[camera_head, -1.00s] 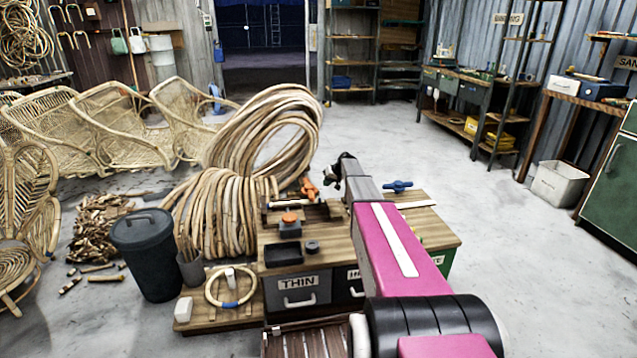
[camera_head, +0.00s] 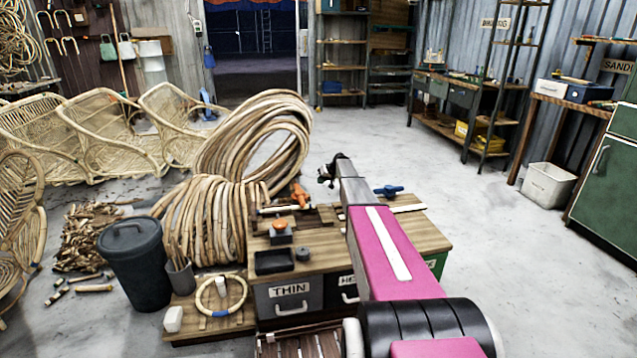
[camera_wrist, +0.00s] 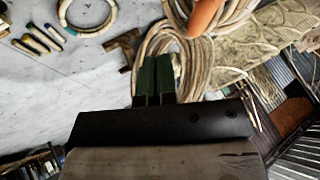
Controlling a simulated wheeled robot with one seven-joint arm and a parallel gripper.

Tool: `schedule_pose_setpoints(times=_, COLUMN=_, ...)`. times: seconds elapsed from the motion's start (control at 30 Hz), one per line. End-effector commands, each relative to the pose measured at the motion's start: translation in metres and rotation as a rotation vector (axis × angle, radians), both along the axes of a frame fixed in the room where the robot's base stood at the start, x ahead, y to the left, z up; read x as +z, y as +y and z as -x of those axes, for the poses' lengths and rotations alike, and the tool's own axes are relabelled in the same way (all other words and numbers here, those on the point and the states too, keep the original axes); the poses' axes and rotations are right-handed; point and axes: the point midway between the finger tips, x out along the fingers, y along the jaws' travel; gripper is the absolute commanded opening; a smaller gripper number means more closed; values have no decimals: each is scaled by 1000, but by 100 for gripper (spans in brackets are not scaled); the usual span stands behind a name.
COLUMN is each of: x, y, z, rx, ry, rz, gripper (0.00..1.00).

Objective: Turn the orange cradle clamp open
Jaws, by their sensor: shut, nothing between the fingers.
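The orange cradle clamp (camera_head: 300,195) stands at the back of the wooden workbench (camera_head: 425,238), left of my arm. My gripper (camera_head: 328,172) is above and to the right of it in the head view, apart from it in the picture. In the wrist view my gripper's two dark green fingers (camera_wrist: 157,62) are together with nothing between them. An orange piece (camera_wrist: 207,14), which looks like the clamp's handle, shows at the top edge, right of the fingertips and partly cut off. A blue clamp (camera_head: 388,191) sits right of my arm. My arm hides part of the bench.
A black tray (camera_head: 275,262) and an orange-topped block (camera_head: 280,228) are on the bench. Large rattan coils (camera_head: 205,215) stand close behind and left of it. A dark bin (camera_head: 135,265) is at left. Floor right of the bench is clear.

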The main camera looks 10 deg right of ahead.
Motion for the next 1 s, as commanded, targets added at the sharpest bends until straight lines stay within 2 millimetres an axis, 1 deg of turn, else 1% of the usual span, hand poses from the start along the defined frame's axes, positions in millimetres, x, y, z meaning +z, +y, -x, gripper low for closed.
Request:
schedule_pose_setpoints(times=0.47, x=-66, y=42, z=-36, rx=0, ry=1, rz=-1, gripper=0)
schedule_pose_setpoints(times=0.6, x=-59, y=66, z=-33, rx=1, ry=0, rz=0, gripper=0)
schedule_pose_setpoints(times=0.7, x=-57, y=75, z=-33, rx=0, ry=0, rz=0, gripper=0)
schedule_pose_setpoints(times=0.83, x=-56, y=81, z=-34, rx=0, ry=0, rz=0, gripper=0)
schedule_pose_setpoints(times=1.0, x=-56, y=81, z=-34, rx=0, ry=0, rz=0, gripper=0)
